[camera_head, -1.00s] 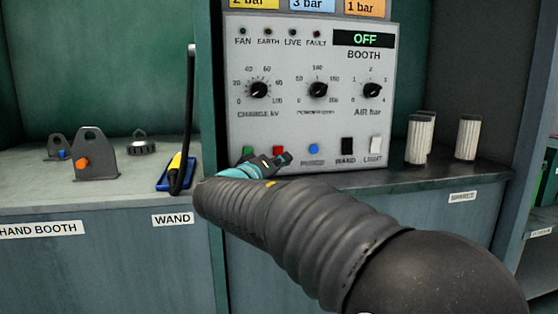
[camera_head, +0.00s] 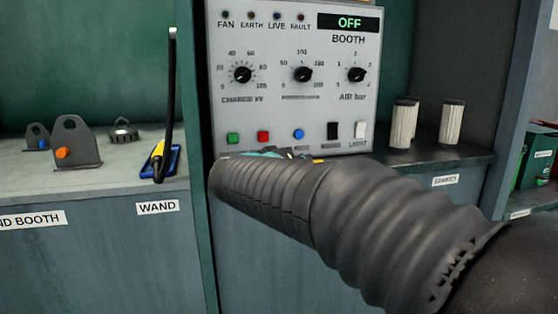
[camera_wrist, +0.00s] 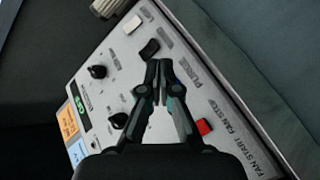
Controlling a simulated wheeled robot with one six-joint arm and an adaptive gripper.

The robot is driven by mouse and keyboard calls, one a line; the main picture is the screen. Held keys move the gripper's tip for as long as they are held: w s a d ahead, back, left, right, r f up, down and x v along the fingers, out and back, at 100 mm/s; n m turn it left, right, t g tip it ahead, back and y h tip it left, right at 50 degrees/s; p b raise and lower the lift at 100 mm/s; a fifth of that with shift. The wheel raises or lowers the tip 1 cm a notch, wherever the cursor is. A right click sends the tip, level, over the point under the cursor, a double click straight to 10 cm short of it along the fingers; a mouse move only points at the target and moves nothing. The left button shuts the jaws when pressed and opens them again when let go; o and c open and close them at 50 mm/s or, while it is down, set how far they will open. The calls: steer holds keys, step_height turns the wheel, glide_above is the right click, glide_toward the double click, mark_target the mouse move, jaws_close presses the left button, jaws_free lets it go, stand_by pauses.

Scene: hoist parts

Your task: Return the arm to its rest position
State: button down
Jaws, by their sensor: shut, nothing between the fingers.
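My arm in its dark ribbed sleeve crosses the head view from the lower right towards the control panel (camera_head: 300,112). My gripper shows in the wrist view (camera_wrist: 158,68), its two dark fingers together at the tips and empty. In the head view only a bit of teal and dark metal shows above the sleeve, at the panel's lower edge. In the wrist view the fingers lie over the panel face, between the red button (camera_wrist: 204,126) and the black switch (camera_wrist: 149,49). I cannot tell the gap to the panel.
The panel display (camera_head: 349,22) reads OFF. Left of it are a wand (camera_head: 159,160) on a blue holder and grey brackets (camera_head: 76,145) on a shelf. Two white filter cartridges (camera_head: 402,124) stand on the right shelf. Green boxes (camera_head: 535,160) sit at far right.

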steer(key=s+d+f+m+g+y+p, duration=0.25)
steer(key=s+d+f+g, duration=0.4)
steer(key=s+d, duration=0.7)
steer(key=s+a+f+y+p, duration=0.1)
steer(key=s+f+y, duration=0.2)
steer(key=s, duration=0.6)
steer(key=s+a+f+g+y+p, duration=0.1)
steer(key=s+f+y, duration=0.3)
steer(key=s+f, duration=0.3)
steer(key=s, duration=0.2)
steer(key=shift+s+f+m, duration=0.2)
steer(key=shift+s+m, duration=0.15)
steer(key=shift+s, duration=0.05)
steer(key=shift+a, duration=0.15)
